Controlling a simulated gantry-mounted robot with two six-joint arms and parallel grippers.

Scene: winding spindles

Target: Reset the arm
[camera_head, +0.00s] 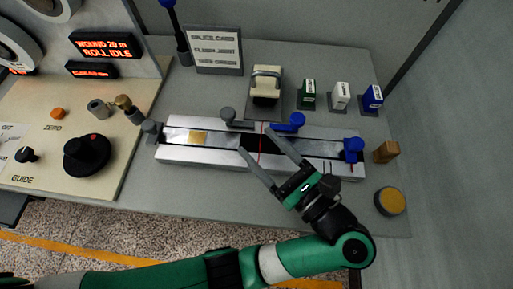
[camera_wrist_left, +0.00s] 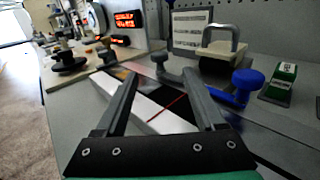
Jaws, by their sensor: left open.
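My left arm, green and black, comes in from the lower left in the head view. My left gripper (camera_head: 257,152) is open, its two grey fingers apart over the front middle of the splicing block (camera_head: 200,155). In the left wrist view the open fingers (camera_wrist_left: 158,88) show nothing held between them. A red line crosses the block's dark middle section near the fingertips. Blue-knobbed clamps (camera_head: 289,122) and (camera_head: 353,148) are on the block's right half; the blue knob also shows in the left wrist view (camera_wrist_left: 247,80). My right gripper does not show.
A tape dispenser-like cream block (camera_head: 266,85) stands behind the splicing block. Green (camera_head: 307,95), white (camera_head: 340,96) and blue (camera_head: 372,99) small holders stand at back right. A yellow-topped round tin (camera_head: 391,201) is at right. The winding panel (camera_head: 60,185) is at left.

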